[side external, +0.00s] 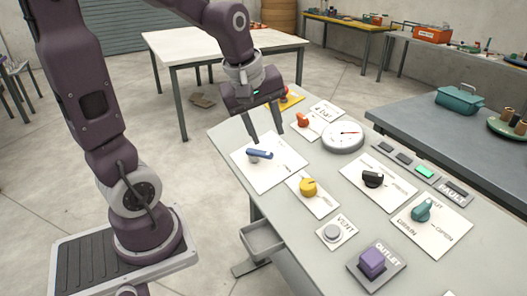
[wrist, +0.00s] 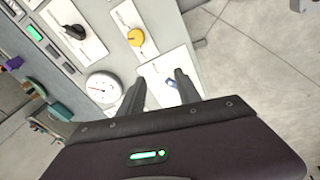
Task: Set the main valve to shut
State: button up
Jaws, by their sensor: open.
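A blue lever handle (side external: 259,154) sits on a white plate (side external: 285,172) at the near left corner of the grey panel table. The plate's lettering is too small to read, so I cannot confirm it as the main valve. In the wrist view the blue handle (wrist: 172,84) shows between my fingers, partly hidden. My gripper (side external: 267,138) is open and empty, pointing down just above the handle. Its fingers (wrist: 160,76) look apart from the handle, though contact is hard to judge.
Nearby on the panel are a yellow knob (side external: 308,187), an orange handle (side external: 303,120), a round gauge (side external: 343,136), a black knob (side external: 373,179), a teal handle (side external: 421,210), a grey VENT button (side external: 332,232) and a purple OUTLET block (side external: 372,262). A green light (side external: 425,171) is lit.

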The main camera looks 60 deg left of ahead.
aim_at(266, 153)
jog(key=w+a+f+n, duration=0.1)
jog(key=a+f+n, duration=0.2)
jog(key=f, duration=0.1)
jog(key=w+a+f+n, duration=0.2)
jog(key=a+f+n, duration=0.1)
jog(key=f, duration=0.2)
jog(key=w+a+f+n+g, duration=0.1)
jog(key=w+a+f+n, duration=0.1)
jog(key=a+f, duration=0.2)
jog(key=shift+w+f+n, duration=0.25)
jog(key=shift+f+n, duration=0.15)
jog(key=shift+f, duration=0.1)
grip_shut()
dwell(0.4)
